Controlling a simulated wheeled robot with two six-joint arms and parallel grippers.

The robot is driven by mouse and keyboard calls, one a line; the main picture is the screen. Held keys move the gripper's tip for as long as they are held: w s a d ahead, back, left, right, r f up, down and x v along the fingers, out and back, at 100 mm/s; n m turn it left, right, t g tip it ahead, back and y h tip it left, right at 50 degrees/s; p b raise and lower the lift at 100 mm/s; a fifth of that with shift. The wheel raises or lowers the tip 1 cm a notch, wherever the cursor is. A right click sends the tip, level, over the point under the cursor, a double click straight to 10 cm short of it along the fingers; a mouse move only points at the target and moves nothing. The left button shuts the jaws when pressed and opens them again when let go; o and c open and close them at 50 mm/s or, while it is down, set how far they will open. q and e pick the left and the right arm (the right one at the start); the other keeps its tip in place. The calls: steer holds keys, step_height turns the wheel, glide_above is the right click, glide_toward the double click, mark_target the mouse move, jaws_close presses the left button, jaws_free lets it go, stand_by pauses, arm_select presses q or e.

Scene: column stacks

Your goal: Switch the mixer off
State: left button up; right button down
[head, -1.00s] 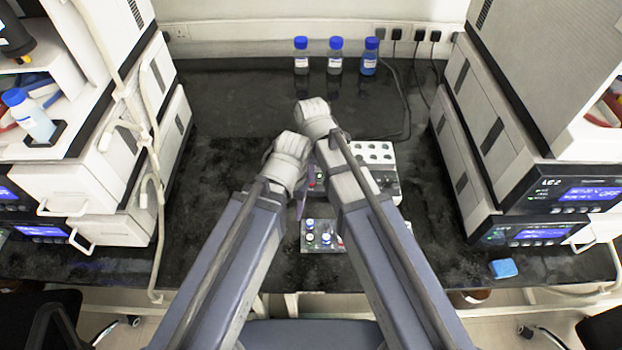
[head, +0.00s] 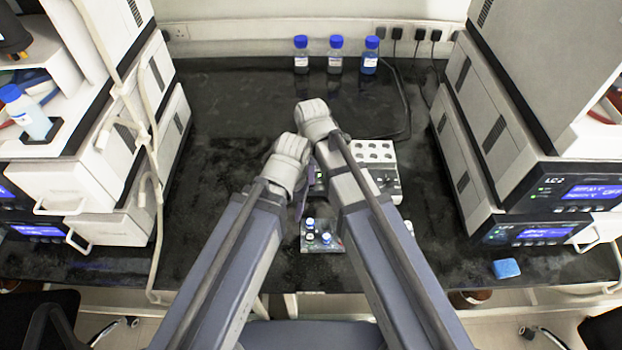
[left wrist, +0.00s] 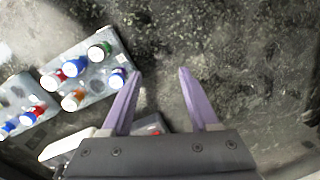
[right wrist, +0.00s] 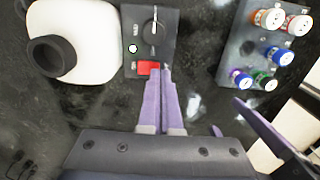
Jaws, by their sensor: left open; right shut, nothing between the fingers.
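The mixer's white body with a round black cup (right wrist: 53,55) shows in the right wrist view. Beside it is its dark control panel (right wrist: 165,22) with a knob, a small white round spot and a red switch (right wrist: 148,67). My right gripper (right wrist: 160,72) is shut and empty, its tips at the lower right edge of the red switch. I cannot tell whether they touch it. My left gripper (left wrist: 160,72) is open and empty over the dark bench, beside a vial rack (left wrist: 96,84). In the head view, my wrists and arms largely hide the mixer.
Another vial rack (right wrist: 235,50) stands to the right of the panel. A white block with several holes (head: 376,152) lies right of my arms. Three blue-capped bottles (head: 335,55) stand at the back. Instrument stacks flank the bench; a blue block (head: 506,268) lies at the front right.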

arm_select(q)
steer(key=shift+f+b, duration=0.5)
steer(key=shift+f, duration=0.05)
arm_select(e)
steer(key=shift+f, duration=0.55)
arm_select(q)
steer(key=shift+r, duration=0.15)
arm_select(e)
steer(key=shift+r, duration=0.15)
step_height(320, 180, up, 5)
steer(key=p, duration=0.5)
arm_select(q)
step_height(320, 180, up, 5)
steer(key=shift+f, duration=0.1)
